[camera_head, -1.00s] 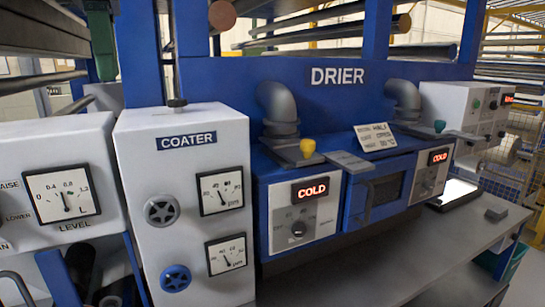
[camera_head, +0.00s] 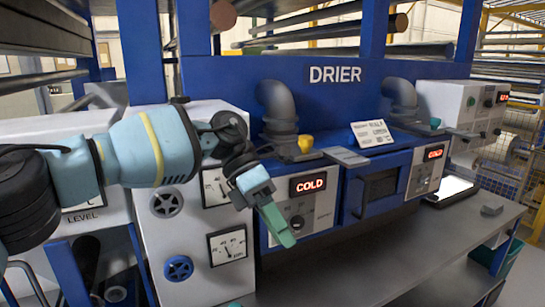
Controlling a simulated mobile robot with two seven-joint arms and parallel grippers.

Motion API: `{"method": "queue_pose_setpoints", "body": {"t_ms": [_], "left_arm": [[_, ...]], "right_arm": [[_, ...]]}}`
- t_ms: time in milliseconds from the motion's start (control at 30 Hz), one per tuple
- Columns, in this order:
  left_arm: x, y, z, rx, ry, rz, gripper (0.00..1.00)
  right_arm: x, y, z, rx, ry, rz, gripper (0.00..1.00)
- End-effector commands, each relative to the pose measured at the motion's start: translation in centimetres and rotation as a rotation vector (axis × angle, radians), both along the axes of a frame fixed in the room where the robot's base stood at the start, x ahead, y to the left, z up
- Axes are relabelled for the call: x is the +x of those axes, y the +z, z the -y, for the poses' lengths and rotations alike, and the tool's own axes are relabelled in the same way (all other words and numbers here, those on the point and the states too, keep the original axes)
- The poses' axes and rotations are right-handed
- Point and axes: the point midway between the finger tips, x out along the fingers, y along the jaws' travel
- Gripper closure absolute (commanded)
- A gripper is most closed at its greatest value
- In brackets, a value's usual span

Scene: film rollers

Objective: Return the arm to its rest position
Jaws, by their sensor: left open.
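My left arm comes in from the left across the front of the coater box. My left gripper (camera_head: 277,226) is in front of the left drier control panel (camera_head: 325,208), pointing down and to the right. It is open, and nothing shows between its fingers. It covers part of the dial on that panel; I cannot tell how far it is from the panel. My right gripper is not in view.
The coater box (camera_head: 228,285) has gauges, a black knob (camera_head: 167,203) and a blue knob (camera_head: 178,268). The drier (camera_head: 345,74) shows COLD on two displays. A yellow knob (camera_head: 306,144) stands on top.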

Motion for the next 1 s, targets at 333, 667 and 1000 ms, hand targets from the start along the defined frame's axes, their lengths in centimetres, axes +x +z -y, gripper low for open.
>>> {"method": "queue_pose_setpoints", "body": {"t_ms": [333, 667, 1000], "left_arm": [[-5.9, -7.0, 9.7, -0.39, 0.129, -0.413, 0.37], [-7.9, -8.5, 13.5, -0.697, 0.407, -0.854, 0.37], [-5.5, -11.9, 11.4, -0.92, 0.819, -1.325, 0.37]], "right_arm": [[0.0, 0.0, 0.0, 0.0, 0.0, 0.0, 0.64], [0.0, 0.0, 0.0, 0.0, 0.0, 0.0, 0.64], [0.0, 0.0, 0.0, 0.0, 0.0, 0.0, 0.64]]}}
